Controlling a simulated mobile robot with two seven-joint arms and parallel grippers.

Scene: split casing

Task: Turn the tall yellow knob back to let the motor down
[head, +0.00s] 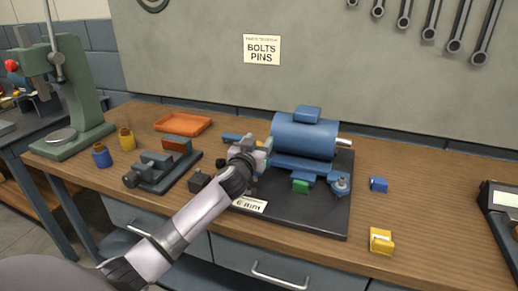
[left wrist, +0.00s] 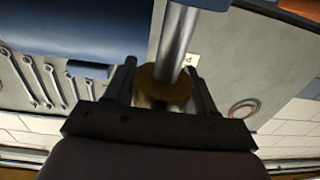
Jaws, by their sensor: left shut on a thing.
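The blue motor (head: 305,135) lies on its side on blue supports over a black base plate (head: 300,212) on the bench. It also shows as a large blue shape in the left wrist view (left wrist: 70,25). My left gripper (head: 262,147) is at the motor's left end, its jaws mostly hidden by my own arm. In the left wrist view its two fingers stand either side of a dull yellow knob (left wrist: 166,88), shut on it. A grey metal shaft (left wrist: 180,40) runs up from the knob. In the head view the knob is largely hidden. My right gripper is not in view.
Loose blue (head: 378,184) and yellow (head: 381,240) blocks lie to the right. A vise (head: 160,168), an orange tray (head: 183,124) and a green press (head: 80,95) stand left.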

